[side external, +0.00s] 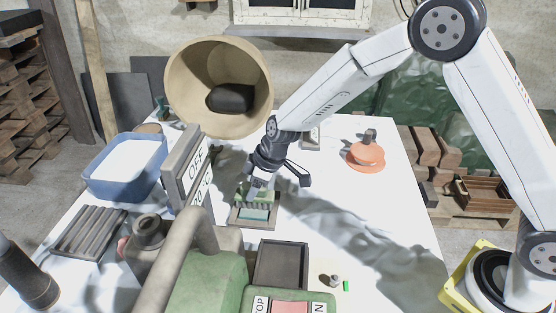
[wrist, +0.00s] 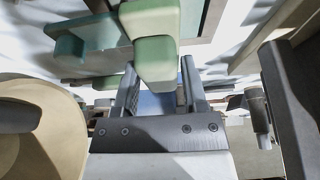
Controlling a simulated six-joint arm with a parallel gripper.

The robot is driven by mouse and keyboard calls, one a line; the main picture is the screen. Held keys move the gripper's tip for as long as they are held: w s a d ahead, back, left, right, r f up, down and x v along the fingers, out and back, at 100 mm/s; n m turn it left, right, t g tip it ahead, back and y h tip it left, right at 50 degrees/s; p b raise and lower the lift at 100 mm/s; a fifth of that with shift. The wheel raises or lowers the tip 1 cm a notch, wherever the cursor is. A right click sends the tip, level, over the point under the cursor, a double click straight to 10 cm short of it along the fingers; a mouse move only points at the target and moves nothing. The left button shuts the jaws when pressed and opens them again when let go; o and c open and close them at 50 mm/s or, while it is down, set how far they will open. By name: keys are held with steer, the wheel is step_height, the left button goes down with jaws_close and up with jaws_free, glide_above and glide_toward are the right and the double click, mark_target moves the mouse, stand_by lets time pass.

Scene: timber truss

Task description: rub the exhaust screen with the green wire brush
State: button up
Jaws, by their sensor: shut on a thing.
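My gripper (side external: 255,190) is low over a small framed tray (side external: 236,222) near the middle of the table in the side view. In the wrist view my gripper (wrist: 159,72) has its two fingers on either side of a pale green block (wrist: 156,60), which I take to be the green wire brush's handle. The brush's bristles are not clear. Inside the framed tray in the side view is a teal panel (side external: 254,213) with greenish pieces above it. I cannot tell for sure which part is the exhaust screen, nor whether the brush touches it.
A large tan cone (side external: 186,112) stands behind and left of my gripper. A dark empty tray (side external: 281,264) is in front; an orange disc (side external: 366,157) is right. The table's right is mostly clear.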

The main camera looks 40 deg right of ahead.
steer(key=shift+s+d, duration=0.1)
steer(key=shift+s+d+f, duration=0.1)
steer(key=shift+s+d, duration=0.35)
steer(key=shift+s+d, duration=0.55)
steer(key=shift+d, duration=0.05)
steer(key=shift+w+a, duration=0.1)
steer(key=shift+a, duration=0.05)
steer(key=shift+w+a+f, duration=0.1)
steer(key=shift+w+a, duration=0.35)
steer(key=shift+a, duration=0.1)
